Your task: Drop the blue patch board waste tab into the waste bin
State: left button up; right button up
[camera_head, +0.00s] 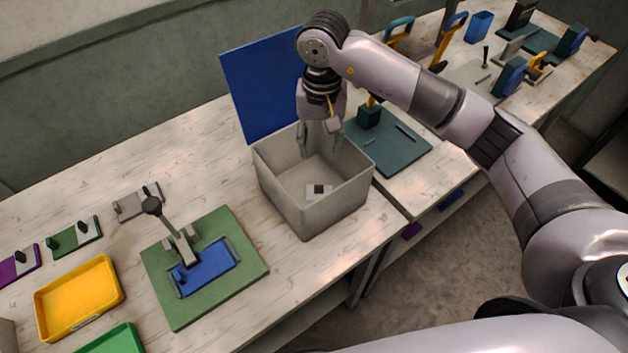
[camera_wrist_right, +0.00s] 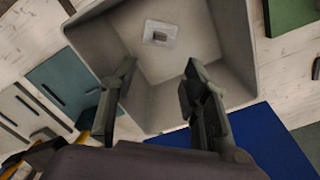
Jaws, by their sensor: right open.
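The waste bin (camera_head: 280,192) is a grey open box on the table; its wall also shows in the wrist view (camera_wrist_right: 232,35). A small pale plate with a dark block (camera_head: 319,189) lies flat on the bin floor, also seen in the wrist view (camera_wrist_right: 160,33). Its colour looks grey-white, so I cannot tell whether it is the waste tab. My right gripper (camera_head: 320,143) is open and empty at the bin's mouth, above and apart from that piece; its fingers show in the wrist view (camera_wrist_right: 160,75). A blue patch board (camera_head: 212,266) sits in a green fixture (camera_head: 185,312). My left gripper is not in view.
A blue upright panel (camera_head: 258,85) stands behind the bin. A lever clamp (camera_head: 170,220) rises from the fixture. Yellow (camera_head: 80,297) and green (camera_head: 112,342) trays and several knobbed plates lie left. A dark teal mat (camera_head: 405,155) lies right of the bin.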

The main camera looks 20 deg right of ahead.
notch_tip(320, 180, up, 12)
dwell(0.6)
dwell(0.5)
